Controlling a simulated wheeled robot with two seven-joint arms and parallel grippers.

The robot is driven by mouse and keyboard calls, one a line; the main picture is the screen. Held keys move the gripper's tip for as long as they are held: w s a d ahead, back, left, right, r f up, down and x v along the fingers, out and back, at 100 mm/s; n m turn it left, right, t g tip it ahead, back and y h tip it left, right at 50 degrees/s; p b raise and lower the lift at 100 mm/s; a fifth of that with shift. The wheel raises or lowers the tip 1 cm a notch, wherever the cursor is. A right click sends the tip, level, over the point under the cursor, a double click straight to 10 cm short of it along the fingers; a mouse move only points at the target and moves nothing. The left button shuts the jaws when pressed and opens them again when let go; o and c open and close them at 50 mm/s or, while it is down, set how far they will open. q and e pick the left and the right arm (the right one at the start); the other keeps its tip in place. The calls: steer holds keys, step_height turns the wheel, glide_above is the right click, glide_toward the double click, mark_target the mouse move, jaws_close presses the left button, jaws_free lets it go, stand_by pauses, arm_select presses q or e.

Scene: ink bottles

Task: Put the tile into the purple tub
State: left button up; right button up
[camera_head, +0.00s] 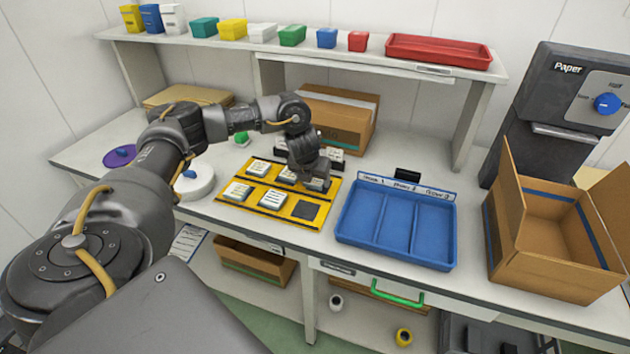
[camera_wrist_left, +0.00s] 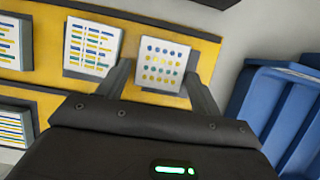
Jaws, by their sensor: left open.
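Several pale square tiles sit on a yellow board (camera_head: 233,200). My left gripper (camera_head: 312,176) is over the right end of the board's back row. In the left wrist view the gripper (camera_wrist_left: 162,88) is open, with its fingers at either side of the lower part of a white tile with coloured dots (camera_wrist_left: 163,60). I cannot tell whether they touch it. A tile with coloured lines (camera_wrist_left: 92,46) lies just left of it. A low round purple thing (camera_head: 113,158), perhaps the purple tub, is at the left of the bench; its inside is not clear. My right gripper is out of view.
A white round container (camera_head: 194,184) stands between the purple thing and the board. A blue divided tray (camera_head: 395,222) is right of the board. An open cardboard box (camera_head: 545,240) is at the far right. A shelf (camera_head: 290,50) spans the back.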

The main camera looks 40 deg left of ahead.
mark_target(314, 183)
arm_select(q)
steer(key=c, duration=0.9)
steer(key=shift+r, duration=0.55)
step_height(314, 183, up, 2)
steer(key=shift+d+r+b, duration=0.1)
steer(key=shift+r+b, duration=0.15)
steer(key=shift+b, duration=0.2)
steer(key=s+d+r+p, duration=0.1)
steer(key=s+d+r, duration=0.1)
steer(key=d+r, duration=0.1)
steer(key=s+d+r+p, duration=0.1)
steer(key=s+d+r, duration=0.2)
steer(key=d, duration=0.1)
steer(key=s+d+r+p, duration=0.2)
steer(key=s+d+r, duration=0.1)
steer(key=d, duration=0.1)
steer(key=shift+s+r, duration=0.2)
steer(key=shift+s, duration=0.05)
